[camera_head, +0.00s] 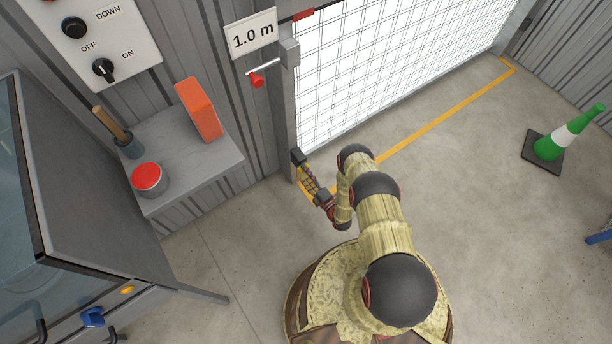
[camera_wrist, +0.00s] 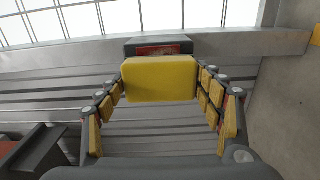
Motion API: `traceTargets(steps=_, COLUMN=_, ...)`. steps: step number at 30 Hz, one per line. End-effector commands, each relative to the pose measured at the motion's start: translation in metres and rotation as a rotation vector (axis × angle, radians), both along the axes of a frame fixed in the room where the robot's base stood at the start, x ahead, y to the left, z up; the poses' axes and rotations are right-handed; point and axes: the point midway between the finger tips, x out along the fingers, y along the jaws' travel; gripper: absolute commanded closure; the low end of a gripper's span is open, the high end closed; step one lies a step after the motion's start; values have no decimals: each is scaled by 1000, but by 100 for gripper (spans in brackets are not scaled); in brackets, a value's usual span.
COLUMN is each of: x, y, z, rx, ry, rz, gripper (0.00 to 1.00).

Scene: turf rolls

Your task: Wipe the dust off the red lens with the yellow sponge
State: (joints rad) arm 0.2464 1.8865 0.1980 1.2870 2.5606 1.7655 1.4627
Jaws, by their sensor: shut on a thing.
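The yellow sponge (camera_wrist: 160,80) is held between the two fingers of my gripper (camera_wrist: 160,84) in the wrist view. Just beyond it is a dark housing (camera_wrist: 130,49) with a red face, which looks like the red lens (camera_wrist: 158,51). The sponge hides the lower part of that face, and I cannot tell whether the two touch. Dust cannot be made out clearly. In the head view, my gripper (camera_head: 306,174) is low beside the gate post, with a dark block (camera_head: 297,155) at its tip. The sponge is not distinct there.
A grey ledge (camera_head: 185,165) at left holds an orange block (camera_head: 199,109), a red-topped round tin (camera_head: 147,179) and a wooden-handled tool in a cup (camera_head: 129,147).

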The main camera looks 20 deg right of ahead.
Motion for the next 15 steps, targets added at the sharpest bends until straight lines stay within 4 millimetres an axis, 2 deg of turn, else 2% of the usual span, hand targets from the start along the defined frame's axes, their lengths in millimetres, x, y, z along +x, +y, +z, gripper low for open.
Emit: traceTargets(steps=15, x=7, y=2, z=0, rx=1, ry=0, rz=0, gripper=56)
